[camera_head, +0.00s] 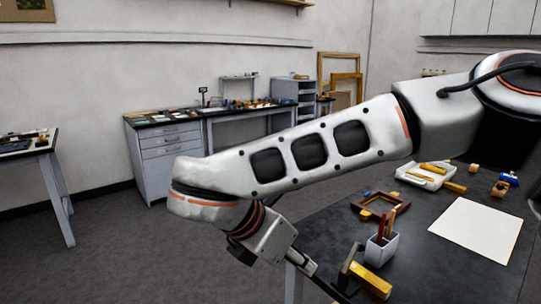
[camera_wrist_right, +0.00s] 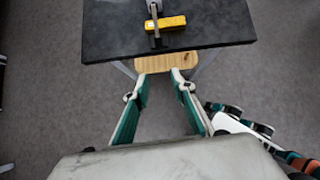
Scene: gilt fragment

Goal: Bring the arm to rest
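My right arm (camera_head: 310,150) reaches across the head view from the right, with its wrist (camera_head: 262,232) bent down at lower middle. The fingers point toward the near edge of the dark worktable (camera_wrist_right: 105,35). In the head view the fingertips are not clear. My left gripper is not in view.
The worktable (camera_head: 320,235) carries a yellow block (camera_head: 371,280), a pen cup (camera_head: 381,249), a wooden frame (camera_head: 378,205), a white tray (camera_head: 422,174) and a paper sheet (camera_head: 477,228). A side bench (camera_head: 40,143) stands at left. Open floor (camera_head: 120,250) lies left of the worktable.

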